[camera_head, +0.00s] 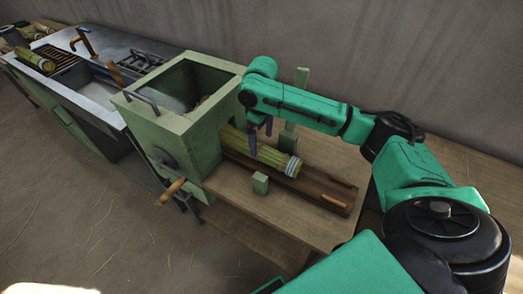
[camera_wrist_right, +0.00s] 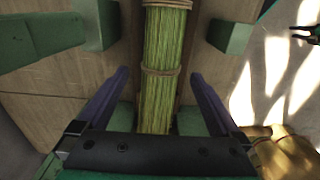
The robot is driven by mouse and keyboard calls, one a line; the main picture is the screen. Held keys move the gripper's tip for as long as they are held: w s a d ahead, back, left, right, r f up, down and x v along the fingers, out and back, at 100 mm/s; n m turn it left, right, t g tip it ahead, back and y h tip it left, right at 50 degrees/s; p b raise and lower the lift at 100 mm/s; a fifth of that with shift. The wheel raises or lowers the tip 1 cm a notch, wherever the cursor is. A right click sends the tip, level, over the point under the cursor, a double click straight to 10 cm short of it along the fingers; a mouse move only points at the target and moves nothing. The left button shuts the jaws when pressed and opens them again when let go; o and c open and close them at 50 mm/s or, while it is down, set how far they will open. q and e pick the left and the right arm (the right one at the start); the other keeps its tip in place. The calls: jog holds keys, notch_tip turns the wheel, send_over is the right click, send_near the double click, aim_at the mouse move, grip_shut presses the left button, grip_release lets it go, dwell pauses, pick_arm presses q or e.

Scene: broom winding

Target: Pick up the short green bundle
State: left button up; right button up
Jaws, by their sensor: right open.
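The green bundle (camera_head: 262,151) lies on the wooden table beside the green box machine, along a dark wooden trough, with a binding near its right end. In the right wrist view the bundle (camera_wrist_right: 164,50) runs lengthwise between the fingers, bound with cord in two places. My right gripper (camera_head: 261,140) is open just above the bundle, one finger on either side; the same gripper (camera_wrist_right: 155,100) shows open in the wrist view, with gaps between the fingers and the bundle. My left gripper is not in view.
The green box machine (camera_head: 203,130) with a wooden-handled crank (camera_head: 172,191) stands left of the bundle. Green blocks (camera_head: 260,183) flank the trough (camera_head: 320,190). A metal sink bench (camera_head: 90,80) with another bundle (camera_head: 35,59) is at the far left. The table's front right is clear.

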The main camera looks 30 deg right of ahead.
aim_at(261, 147)
notch_tip(261, 147, down, 5)
jog(key=shift+a+r+p, duration=0.1)
jog(key=shift+p, duration=0.2)
jog(key=c, duration=1.5)
